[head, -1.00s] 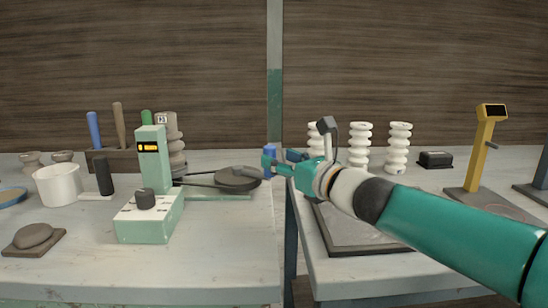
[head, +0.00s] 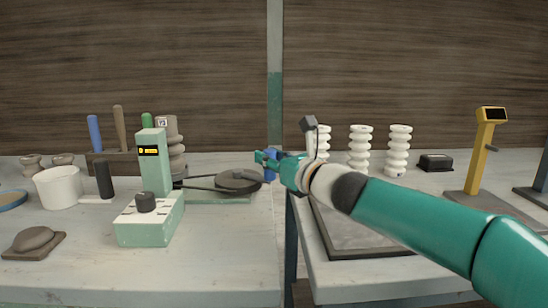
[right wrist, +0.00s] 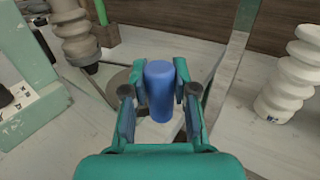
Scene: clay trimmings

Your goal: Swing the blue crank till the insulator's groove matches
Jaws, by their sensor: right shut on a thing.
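The blue crank handle (head: 270,172) stands upright at the right end of the dark round crank disc (head: 238,181). My right gripper (head: 267,162) is at it. In the right wrist view the blue handle (right wrist: 160,92) sits between the two fingers of my right gripper (right wrist: 161,84), which is shut on it. The ribbed grey-brown insulator (head: 173,145) stands upright behind the green machine (head: 155,175), with a small tag near its top. It also shows in the right wrist view (right wrist: 74,35). Its groove is too small to make out. My left gripper is out of view.
White ribbed insulators (head: 360,148) stand on the right table behind a dark mat (head: 350,240). A yellow stand (head: 483,150) is further right. A gap separates the tables.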

